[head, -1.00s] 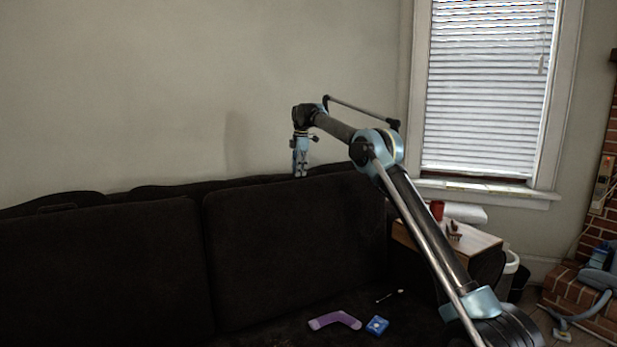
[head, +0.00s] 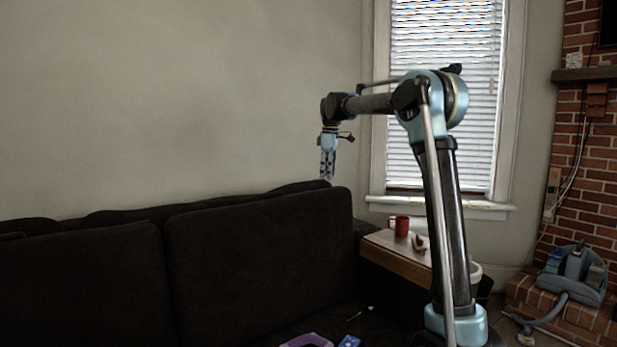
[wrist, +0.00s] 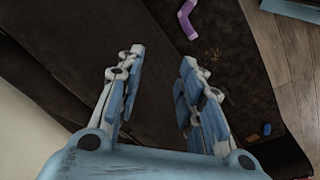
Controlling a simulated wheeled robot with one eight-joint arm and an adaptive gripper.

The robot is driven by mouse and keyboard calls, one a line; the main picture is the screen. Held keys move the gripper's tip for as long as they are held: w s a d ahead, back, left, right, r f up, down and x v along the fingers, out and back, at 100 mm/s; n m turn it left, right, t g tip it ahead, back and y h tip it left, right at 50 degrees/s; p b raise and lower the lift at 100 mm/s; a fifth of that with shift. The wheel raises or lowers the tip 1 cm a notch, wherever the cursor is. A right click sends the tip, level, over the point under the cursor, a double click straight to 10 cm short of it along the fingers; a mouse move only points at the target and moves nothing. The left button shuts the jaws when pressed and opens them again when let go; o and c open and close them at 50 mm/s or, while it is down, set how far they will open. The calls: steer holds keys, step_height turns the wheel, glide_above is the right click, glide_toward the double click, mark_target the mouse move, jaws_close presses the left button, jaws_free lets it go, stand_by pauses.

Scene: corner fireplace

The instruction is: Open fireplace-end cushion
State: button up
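The fireplace-end cushion (head: 262,250) is the dark back cushion at the right end of the sofa. It leans upright against the sofa back, and its top edge shows no visible gap. My gripper (head: 328,168) points down just above the cushion's top right corner in the head view. In the wrist view my gripper (wrist: 160,78) has its two fingers apart with nothing between them. Dark sofa fabric lies below and beyond the fingers. I cannot tell whether the fingertips touch it.
A wooden side table (head: 400,255) with a red mug (head: 399,225) stands right of the sofa. The brick fireplace (head: 585,180) and a blue-grey vacuum (head: 575,275) are farther right.

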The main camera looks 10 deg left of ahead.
steer(key=s+d+m, duration=0.4)
steer(key=s+d, duration=0.6)
steer(key=d, duration=0.2)
steer(key=s+d+f+m, duration=0.2)
steer(key=s+d+f, duration=0.3)
steer(key=s, duration=0.3)
steer(key=s+d+f+m, duration=0.3)
steer(key=s+d+f, duration=0.2)
steer(key=s, duration=0.3)
steer(key=s+d+f+m, duration=0.3)
steer(key=s+d+f, duration=0.2)
steer(key=s, duration=0.3)
steer(key=shift+s+d+t, duration=0.3)
steer(key=shift+t, duration=0.1)
steer(key=s+d+f+m, duration=0.1)
steer(key=s+f, duration=0.3)
steer(key=s+d+f+m, duration=0.2)
steer(key=s+f, duration=0.2)
steer(key=f, duration=0.1)
steer(key=s+d+f+m, duration=0.1)
steer(key=s+f, duration=0.3)
steer(key=f, duration=0.1)
steer(key=shift+s+d+f+m+h, duration=0.2)
steer(key=shift+s+m+h, duration=0.1)
steer(key=shift+h, duration=0.1)
